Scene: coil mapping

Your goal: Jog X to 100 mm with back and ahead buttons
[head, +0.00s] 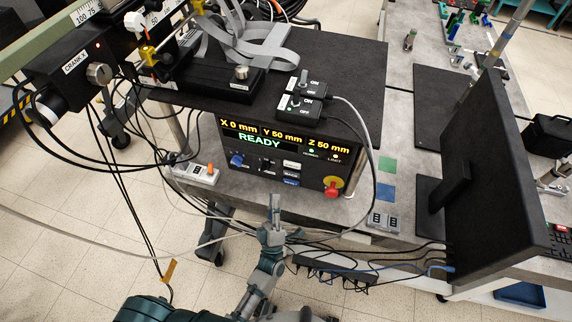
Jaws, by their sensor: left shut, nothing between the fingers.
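A black control box (305,168) faces me at the middle of the bench. Its display (262,134) reads X 0 mm, Y 50 mm, Z 50 mm and READY in green. Below the display are a blue knob (237,160), several small buttons (291,165) and a red knob on yellow (333,187). The labels on the small buttons are too small to read, so I cannot tell which are back and ahead. My left gripper (275,205) is shut and empty, pointing up just below and in front of the panel. My right gripper is not in view.
A switch box (301,104) sits on top of the control box. A power strip (196,174) lies left of the panel. Loose cables run across the bench's front edge. A black monitor (497,175) stands at the right. A crank unit (80,70) is at upper left.

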